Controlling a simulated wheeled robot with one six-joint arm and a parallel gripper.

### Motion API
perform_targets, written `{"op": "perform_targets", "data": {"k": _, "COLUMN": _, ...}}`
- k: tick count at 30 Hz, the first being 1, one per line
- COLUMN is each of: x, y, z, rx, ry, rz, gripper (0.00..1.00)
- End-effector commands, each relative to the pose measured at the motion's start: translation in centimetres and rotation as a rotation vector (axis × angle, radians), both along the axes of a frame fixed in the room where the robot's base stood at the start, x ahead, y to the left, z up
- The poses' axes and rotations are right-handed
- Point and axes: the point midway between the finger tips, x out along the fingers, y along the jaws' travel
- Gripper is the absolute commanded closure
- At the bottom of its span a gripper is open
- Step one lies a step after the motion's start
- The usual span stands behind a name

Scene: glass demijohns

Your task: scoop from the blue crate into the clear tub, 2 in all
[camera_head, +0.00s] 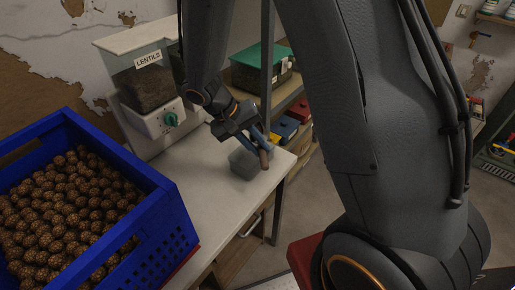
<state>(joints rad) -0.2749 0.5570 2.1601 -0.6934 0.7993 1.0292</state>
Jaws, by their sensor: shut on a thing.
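The blue crate (168,212) stands at the lower left, filled with brown, round, walnut-like pieces (65,205). My gripper (258,138) is at the far right end of the white table, well to the right of the crate. It is shut on a scoop, of which a thin handle with a brown end (264,160) shows. A small greyish see-through thing (243,164) is just below the gripper at the table's end. I cannot tell whether it is the clear tub or the scoop's bowl, nor whether it holds anything.
A dispenser labelled LENTILS (150,88) with a green knob stands behind the crate. The white table (205,172) is bare between crate and gripper. A green-lidded box (262,68) is on a shelf behind. My arm hides much of the right side.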

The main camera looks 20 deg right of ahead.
Motion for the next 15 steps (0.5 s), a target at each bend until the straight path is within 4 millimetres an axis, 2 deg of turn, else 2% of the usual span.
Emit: {"op": "perform_targets", "data": {"k": 15, "x": 0.08, "y": 0.06, "z": -0.48, "rx": -0.247, "ry": 0.039, "rz": 0.001, "gripper": 1.0}}
